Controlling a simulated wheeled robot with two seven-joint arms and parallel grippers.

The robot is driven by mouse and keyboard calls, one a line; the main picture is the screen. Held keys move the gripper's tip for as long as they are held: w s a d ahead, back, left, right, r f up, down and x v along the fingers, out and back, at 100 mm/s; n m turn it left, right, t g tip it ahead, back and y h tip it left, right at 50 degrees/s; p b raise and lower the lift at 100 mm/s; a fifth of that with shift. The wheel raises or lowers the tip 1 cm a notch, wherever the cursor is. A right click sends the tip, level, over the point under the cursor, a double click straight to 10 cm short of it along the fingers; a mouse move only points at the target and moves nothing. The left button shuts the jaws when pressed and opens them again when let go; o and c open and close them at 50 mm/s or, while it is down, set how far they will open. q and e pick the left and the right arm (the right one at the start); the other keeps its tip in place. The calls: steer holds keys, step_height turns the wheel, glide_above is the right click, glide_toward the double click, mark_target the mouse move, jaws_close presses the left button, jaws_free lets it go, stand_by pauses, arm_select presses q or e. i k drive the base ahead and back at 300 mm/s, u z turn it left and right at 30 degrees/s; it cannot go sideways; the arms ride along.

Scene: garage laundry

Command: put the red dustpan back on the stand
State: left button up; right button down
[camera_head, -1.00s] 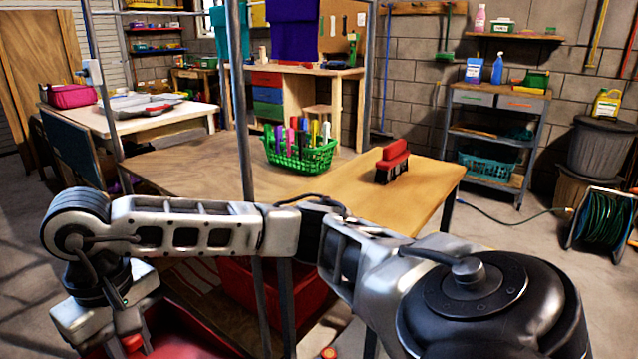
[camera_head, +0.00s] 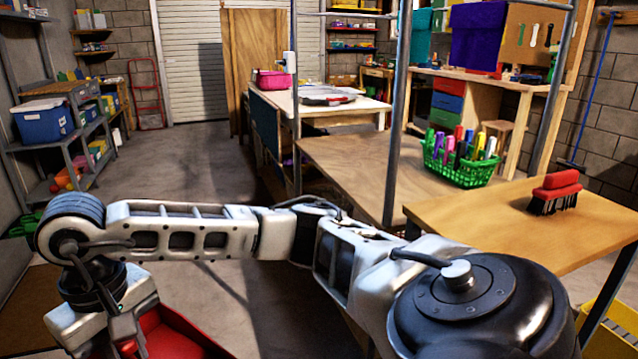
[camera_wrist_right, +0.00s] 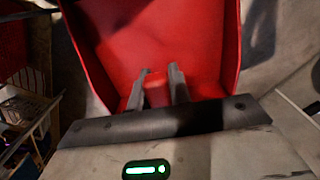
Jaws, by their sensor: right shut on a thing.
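The red dustpan (camera_head: 185,335) shows at the bottom left of the head view, partly cut off by the frame edge and partly behind my right wrist. In the right wrist view, the dustpan (camera_wrist_right: 205,45) fills the upper middle. My right gripper (camera_wrist_right: 158,82) is shut on its red handle, with one dark finger on each side. My right arm reaches across the lower head view from right to left. My left gripper is not in view. I cannot make out the dustpan's stand in these frames.
A wooden table (camera_head: 590,222) with a red brush (camera_head: 554,192) stands at right, beside a table with a green marker basket (camera_head: 460,165). Shelving (camera_head: 75,150) lines the left wall. A red metal frame (camera_head: 147,95) stands far back. Floor (camera_head: 200,180) between is clear.

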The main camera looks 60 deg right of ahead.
mark_target(498, 225)
steer(key=k, duration=1)
steer(key=z, duration=0.5)
